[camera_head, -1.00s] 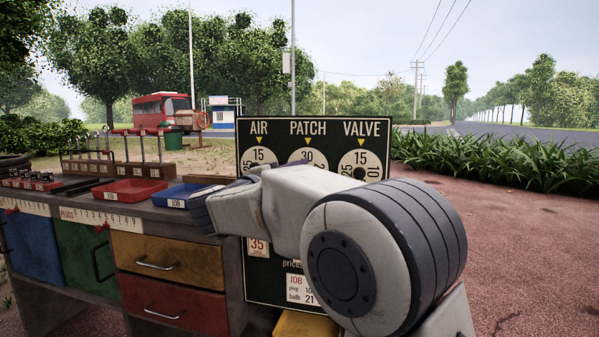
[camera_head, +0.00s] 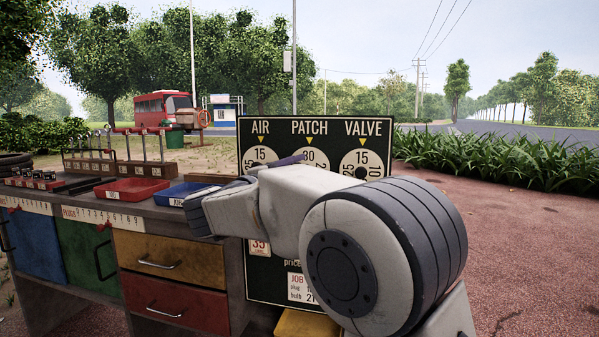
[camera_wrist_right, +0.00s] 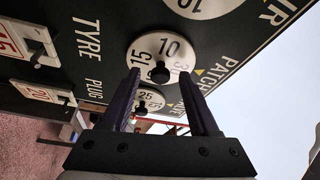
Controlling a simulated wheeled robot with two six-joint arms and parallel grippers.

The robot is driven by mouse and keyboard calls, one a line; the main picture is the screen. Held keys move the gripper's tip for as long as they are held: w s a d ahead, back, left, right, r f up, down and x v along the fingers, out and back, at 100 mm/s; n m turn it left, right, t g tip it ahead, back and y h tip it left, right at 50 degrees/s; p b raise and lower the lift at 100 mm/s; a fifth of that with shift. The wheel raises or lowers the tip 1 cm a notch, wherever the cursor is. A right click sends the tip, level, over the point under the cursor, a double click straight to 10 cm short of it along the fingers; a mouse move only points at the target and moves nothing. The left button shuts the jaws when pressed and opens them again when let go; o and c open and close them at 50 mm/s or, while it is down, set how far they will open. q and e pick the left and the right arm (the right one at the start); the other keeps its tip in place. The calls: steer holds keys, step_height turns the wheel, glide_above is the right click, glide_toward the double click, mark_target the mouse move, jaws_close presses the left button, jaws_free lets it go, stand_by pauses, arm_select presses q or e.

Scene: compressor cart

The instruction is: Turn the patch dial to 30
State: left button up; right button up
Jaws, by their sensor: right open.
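The patch dial (camera_head: 309,156) is a white disc on the black board, under the PATCH label. The number under its yellow pointer reads 30. In the right wrist view the patch dial (camera_wrist_right: 147,47) shows 15, 10 and a partly hidden 30 beside the pointer, with a dark knob at its middle. My right gripper (camera_wrist_right: 160,77) is open, its two purple fingers on either side of the knob as seen from the wrist; contact cannot be told. In the head view one purple finger shows before the dial's lower left; my arm hides the rest. My left gripper is not in view.
My right arm covers the board's lower middle. A bench with a red tray (camera_head: 131,190), a blue tray (camera_head: 178,196) and drawers stands at the left.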

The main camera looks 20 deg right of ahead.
steer(key=r+p+v, duration=0.1)
steer(key=p+v, duration=0.2)
steer(key=v, duration=0.6)
steer(key=shift+s+a+f, duration=0.2)
steer(key=shift+a+f, duration=0.05)
steer(key=shift+f, duration=0.3)
